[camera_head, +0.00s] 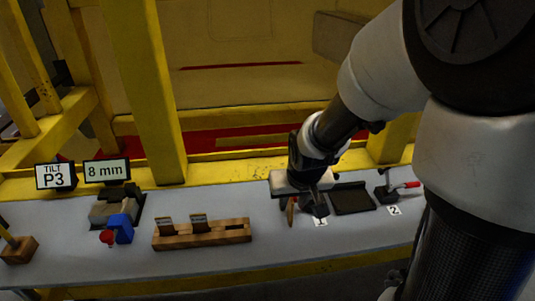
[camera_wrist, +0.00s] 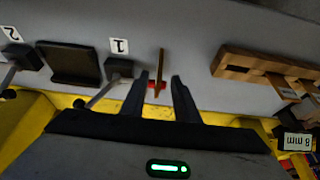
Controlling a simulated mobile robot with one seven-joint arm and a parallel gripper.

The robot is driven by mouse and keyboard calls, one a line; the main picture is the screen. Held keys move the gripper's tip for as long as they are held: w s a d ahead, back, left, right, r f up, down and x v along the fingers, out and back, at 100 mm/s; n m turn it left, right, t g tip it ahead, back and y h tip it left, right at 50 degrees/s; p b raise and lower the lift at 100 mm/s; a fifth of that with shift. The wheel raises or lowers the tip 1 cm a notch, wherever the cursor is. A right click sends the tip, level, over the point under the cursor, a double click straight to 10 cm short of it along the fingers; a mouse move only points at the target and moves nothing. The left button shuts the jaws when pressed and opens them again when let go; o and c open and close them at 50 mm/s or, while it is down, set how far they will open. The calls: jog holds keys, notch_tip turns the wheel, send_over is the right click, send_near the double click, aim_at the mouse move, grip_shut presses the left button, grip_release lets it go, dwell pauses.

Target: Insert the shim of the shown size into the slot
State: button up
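The size sign (camera_head: 106,171) reads "8 mm". A wooden rack (camera_head: 240,232) holds two shims, a left one (camera_head: 168,226) and a right one (camera_head: 199,223); part of the rack (camera_wrist: 232,62) shows in the wrist view. My gripper (camera_head: 296,196) is low over the bench, left of label 1. In the wrist view my gripper (camera_wrist: 161,75) has its fingers apart. A thin brown upright piece (camera_wrist: 160,64) stands between the fingertips, with gaps on both sides; it looks like a shim edge-on. Something red shows beside its lower end. I cannot make out the slot.
Label 1 (camera_head: 320,222) and label 2 (camera_head: 394,211) mark two clamps beside a dark plate (camera_head: 352,198). The clamp at label 2 has a red handle (camera_head: 407,185). Yellow posts rise behind.

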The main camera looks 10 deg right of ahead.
aim_at(290, 208)
jog(key=b+x, duration=0.1)
jog(key=x, duration=0.4)
jog(key=shift+w+d, duration=0.1)
jog(key=shift+w, duration=0.05)
jog(key=shift+c, duration=0.4)
grip_shut()
